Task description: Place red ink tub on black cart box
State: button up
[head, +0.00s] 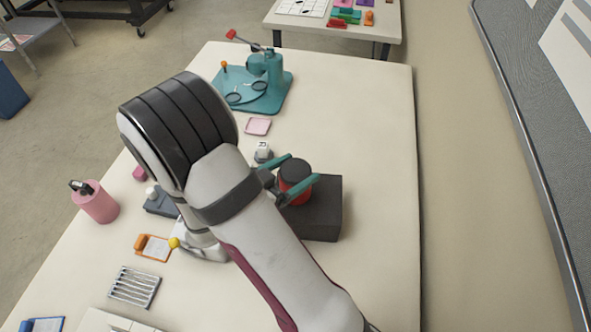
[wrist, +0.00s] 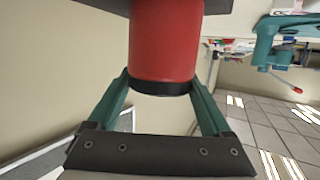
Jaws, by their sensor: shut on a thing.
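The red ink tub (head: 297,191) is red with a dark lid and stands roughly upright between the teal fingers of my gripper (head: 297,175). In the wrist view the red tub (wrist: 166,45) fills the upper middle, with my gripper (wrist: 160,100) shut on its sides. The black cart box (head: 325,213) is on the table, and in the head view the tub appears over its left part. I cannot tell whether the tub's base touches the box top.
A teal press (head: 265,80) stands at the back. A pink tray (head: 257,127) and a small white-topped block (head: 264,152) lie behind the box. The table right of the box is clear.

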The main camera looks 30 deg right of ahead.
jog(key=shift+f, duration=0.1)
jog(key=o, duration=1.2)
jog(key=shift+o, duration=0.2)
